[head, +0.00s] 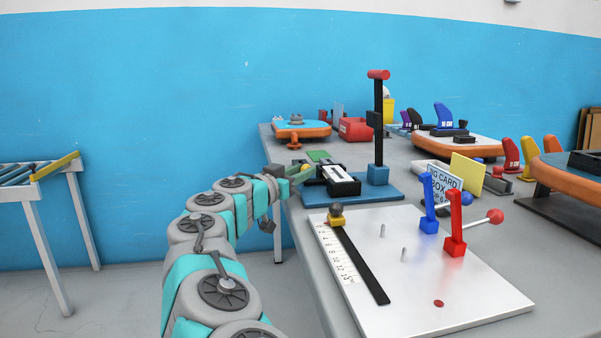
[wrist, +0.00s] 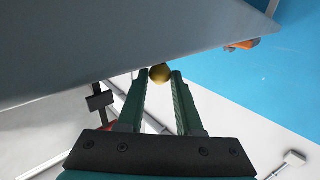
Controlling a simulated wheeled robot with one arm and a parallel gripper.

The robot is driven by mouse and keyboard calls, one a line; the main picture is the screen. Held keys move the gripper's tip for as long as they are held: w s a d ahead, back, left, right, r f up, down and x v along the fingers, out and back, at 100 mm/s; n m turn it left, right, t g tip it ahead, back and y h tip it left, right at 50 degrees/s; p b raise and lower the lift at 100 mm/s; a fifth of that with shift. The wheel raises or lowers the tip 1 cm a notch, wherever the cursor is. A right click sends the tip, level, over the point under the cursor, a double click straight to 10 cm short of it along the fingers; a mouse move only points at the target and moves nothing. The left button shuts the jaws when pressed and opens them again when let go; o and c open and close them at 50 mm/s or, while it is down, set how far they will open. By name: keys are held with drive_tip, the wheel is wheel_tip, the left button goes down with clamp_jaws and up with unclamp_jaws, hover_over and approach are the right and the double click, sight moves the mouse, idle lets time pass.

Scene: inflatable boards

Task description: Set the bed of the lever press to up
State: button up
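The lever press stands on a blue base plate (head: 385,190) on the table in the head view. It has a black upright (head: 379,140) with a red top (head: 378,74) and a black and white bed block (head: 342,180) low in front. My gripper (head: 303,174) is at the left end of this block, beside a small brass ball knob (head: 305,167). In the wrist view, the green fingers of my gripper (wrist: 160,76) are apart, with the brass ball (wrist: 160,73) at the gap between their tips. A firm grip on it does not show. My gripper hides part of the block's left end.
A white board (head: 430,285) with a ruler, a black slider (head: 360,262) and blue (head: 429,205) and red levers (head: 454,225) lies nearer on the table. Orange-edged inflatable boards (head: 302,133) stand farther back and right.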

clamp_jaws()
idle(0.9)
